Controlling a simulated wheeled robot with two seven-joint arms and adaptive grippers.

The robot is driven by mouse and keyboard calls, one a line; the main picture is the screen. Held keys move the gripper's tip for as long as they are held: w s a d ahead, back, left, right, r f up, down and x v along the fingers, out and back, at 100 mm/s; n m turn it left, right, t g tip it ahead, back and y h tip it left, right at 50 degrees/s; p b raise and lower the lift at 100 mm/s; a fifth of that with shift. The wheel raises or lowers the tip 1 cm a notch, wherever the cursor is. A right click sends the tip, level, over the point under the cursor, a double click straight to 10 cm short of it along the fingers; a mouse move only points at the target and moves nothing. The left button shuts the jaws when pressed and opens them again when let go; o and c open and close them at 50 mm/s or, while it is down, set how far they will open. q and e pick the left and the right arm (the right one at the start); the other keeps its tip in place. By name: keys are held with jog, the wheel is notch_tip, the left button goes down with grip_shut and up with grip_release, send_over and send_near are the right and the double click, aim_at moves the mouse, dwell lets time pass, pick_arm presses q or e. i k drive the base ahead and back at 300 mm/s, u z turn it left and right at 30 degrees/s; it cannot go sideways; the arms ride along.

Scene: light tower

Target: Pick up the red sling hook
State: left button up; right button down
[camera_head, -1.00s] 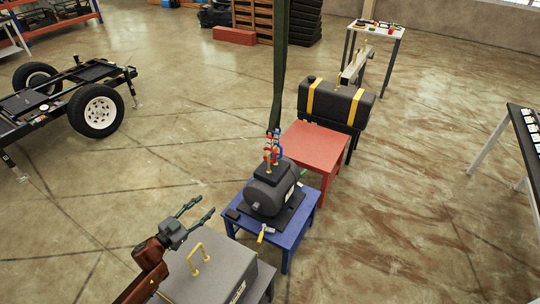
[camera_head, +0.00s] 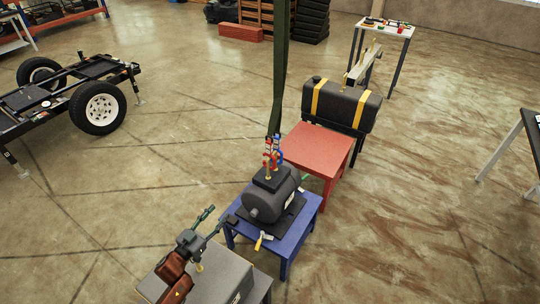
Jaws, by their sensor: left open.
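The red sling hook (camera_head: 267,157) hangs at the lower end of a dark green sling (camera_head: 281,70), beside a blue hook (camera_head: 280,157). Both are just above the top of a dark grey motor-like unit (camera_head: 272,194) on a blue table (camera_head: 293,235). Whether the hooks touch the unit is too small to tell. My left gripper (camera_head: 220,219) is open and empty, to the lower left of the hooks, above a grey box and left of the blue table. My right gripper is not in view.
A grey box (camera_head: 228,270) with a yellow handle stands under my left arm. A red table (camera_head: 318,148) and a black tank with yellow straps (camera_head: 340,104) stand behind the unit. A trailer frame (camera_head: 70,95) is at left. Floor between is clear.

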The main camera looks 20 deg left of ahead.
aim_at(269, 143)
jog(key=z, duration=0.05)
jog(key=i, duration=1.2)
